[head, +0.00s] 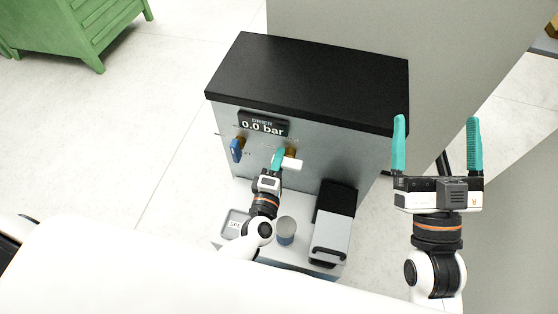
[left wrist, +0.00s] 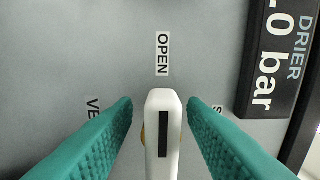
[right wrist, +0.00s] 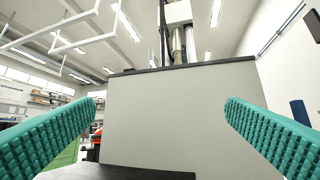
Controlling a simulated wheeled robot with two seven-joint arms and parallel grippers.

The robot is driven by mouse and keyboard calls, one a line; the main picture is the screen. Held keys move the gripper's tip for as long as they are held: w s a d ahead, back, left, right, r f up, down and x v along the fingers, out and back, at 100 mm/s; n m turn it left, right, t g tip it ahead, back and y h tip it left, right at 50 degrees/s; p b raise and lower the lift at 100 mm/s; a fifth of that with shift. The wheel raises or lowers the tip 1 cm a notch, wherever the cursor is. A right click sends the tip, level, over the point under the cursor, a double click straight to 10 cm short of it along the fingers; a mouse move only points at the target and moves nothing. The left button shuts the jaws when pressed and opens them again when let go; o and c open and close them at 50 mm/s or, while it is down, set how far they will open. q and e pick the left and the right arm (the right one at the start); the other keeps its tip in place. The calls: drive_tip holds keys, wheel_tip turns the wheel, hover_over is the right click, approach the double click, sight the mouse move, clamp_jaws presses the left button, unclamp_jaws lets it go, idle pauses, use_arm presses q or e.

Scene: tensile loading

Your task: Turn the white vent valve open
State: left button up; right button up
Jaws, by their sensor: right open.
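The white vent valve handle (head: 291,163) is on the front panel of the drier box, to the right below the display. In the left wrist view the handle (left wrist: 163,130) lies lengthwise up and down, with a dark stripe and its end facing the OPEN label (left wrist: 162,54). My left gripper (head: 277,160) is at the handle. In the left wrist view its teal fingers (left wrist: 160,112) stand on either side of the handle, with a small gap at each side. My right gripper (head: 437,145) is open and empty, right of the box, fingers pointing up; its fingers show in its wrist view (right wrist: 160,115).
The display (head: 263,124) reads 0.0 bar. A blue valve handle (head: 236,150) is left of the white one. On the ledge below are a grey cup (head: 286,231), a tray (head: 236,222) and a black and white case (head: 332,225). A green cabinet (head: 96,25) stands far left.

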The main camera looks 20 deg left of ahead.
use_arm(q)
drive_tip(key=shift+s, duration=0.35)
drive_tip(key=s+p, duration=0.2)
drive_tip(key=s, duration=0.9)
drive_tip(key=shift+s, duration=0.2)
use_arm(e)
wheel_tip(320, 180, down, 7)
drive_tip(key=w+g+h, duration=0.2)
drive_tip(key=g, duration=0.3)
drive_tip(key=shift+d+f+g, duration=0.15)
drive_tip(key=shift+d+g, duration=0.2)
drive_tip(key=shift+g, duration=0.05)
use_arm(q)
drive_tip(key=shift+w+r, duration=0.1)
